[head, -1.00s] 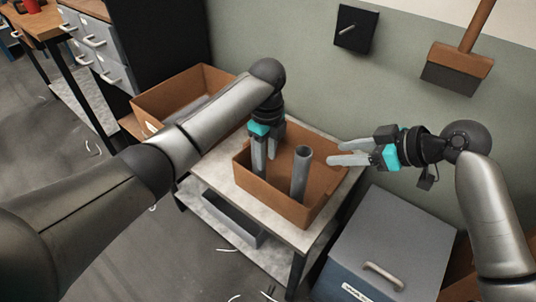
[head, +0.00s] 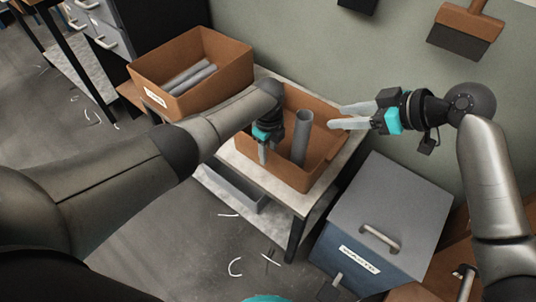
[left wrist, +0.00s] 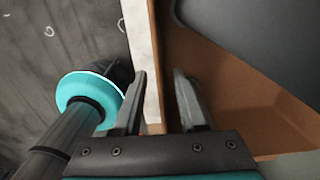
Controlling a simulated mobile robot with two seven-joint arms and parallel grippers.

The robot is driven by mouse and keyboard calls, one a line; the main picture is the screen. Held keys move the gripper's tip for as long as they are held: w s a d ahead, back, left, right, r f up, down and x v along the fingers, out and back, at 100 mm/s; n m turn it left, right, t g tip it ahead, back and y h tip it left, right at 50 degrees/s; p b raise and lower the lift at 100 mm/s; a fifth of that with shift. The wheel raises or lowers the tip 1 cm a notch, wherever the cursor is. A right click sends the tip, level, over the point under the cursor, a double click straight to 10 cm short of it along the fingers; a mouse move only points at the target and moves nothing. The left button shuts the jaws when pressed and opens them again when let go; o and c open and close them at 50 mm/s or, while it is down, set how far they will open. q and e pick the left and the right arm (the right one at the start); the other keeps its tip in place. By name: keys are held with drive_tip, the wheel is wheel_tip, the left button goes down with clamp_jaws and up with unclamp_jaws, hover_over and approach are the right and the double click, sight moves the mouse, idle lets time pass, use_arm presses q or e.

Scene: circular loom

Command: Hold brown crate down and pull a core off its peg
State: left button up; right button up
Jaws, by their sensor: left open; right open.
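The brown crate (head: 283,174) stands open on a small light-topped table. A grey upright core (head: 302,138) stands inside it; its peg is hidden. My left gripper (head: 262,158) is open, pointing down at the crate's near-left wall. In the left wrist view its fingers (left wrist: 160,95) stand one on each side of the crate's brown wall (left wrist: 156,62), with gaps visible. My right gripper (head: 336,116) is open and empty, pointing left above the crate's right side. Its fingertips are to the right of the core's top, apart from it.
A second brown crate (head: 218,77) with grey tubes lying in it stands behind and left. A grey-lidded blue bin (head: 385,215) stands right of the table. A brush (head: 466,30) hangs on the wall. White scraps lie on the floor.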

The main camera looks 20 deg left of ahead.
use_arm(q)
drive_tip(key=shift+f, duration=0.8)
drive_tip(key=shift+c, duration=0.3)
clamp_jaws()
idle(0.8)
